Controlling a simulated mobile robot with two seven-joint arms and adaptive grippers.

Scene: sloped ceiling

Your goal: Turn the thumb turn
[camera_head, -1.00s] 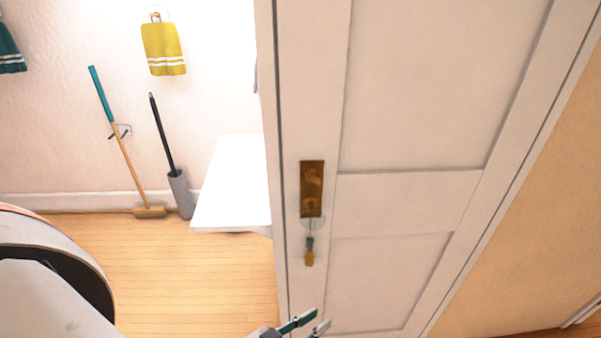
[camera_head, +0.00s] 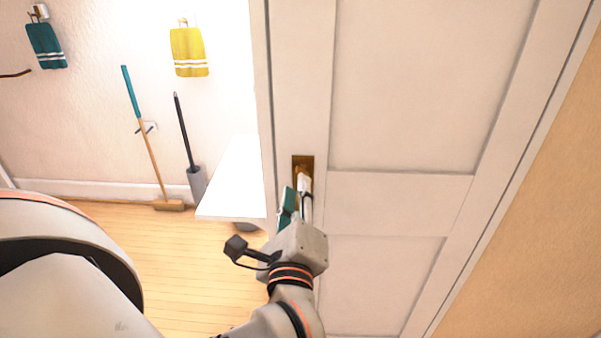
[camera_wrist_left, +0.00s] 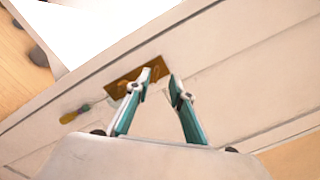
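A brown brass plate (camera_head: 303,160) is set in the white door (camera_head: 400,200); its lower part is hidden behind my left gripper in the head view. In the left wrist view, the plate (camera_wrist_left: 120,88) shows raised brass shapes, but I cannot clearly make out the thumb turn among them. My left gripper (camera_head: 297,188) is in front of the plate. In the left wrist view, its teal fingers (camera_wrist_left: 159,78) are apart with nothing seen between them; the left fingertip overlaps the plate, the right one is past its end. Contact cannot be told. My right gripper is not in view.
A white surface (camera_head: 235,180) stands left of the door edge. Towels (camera_head: 189,52) hang above.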

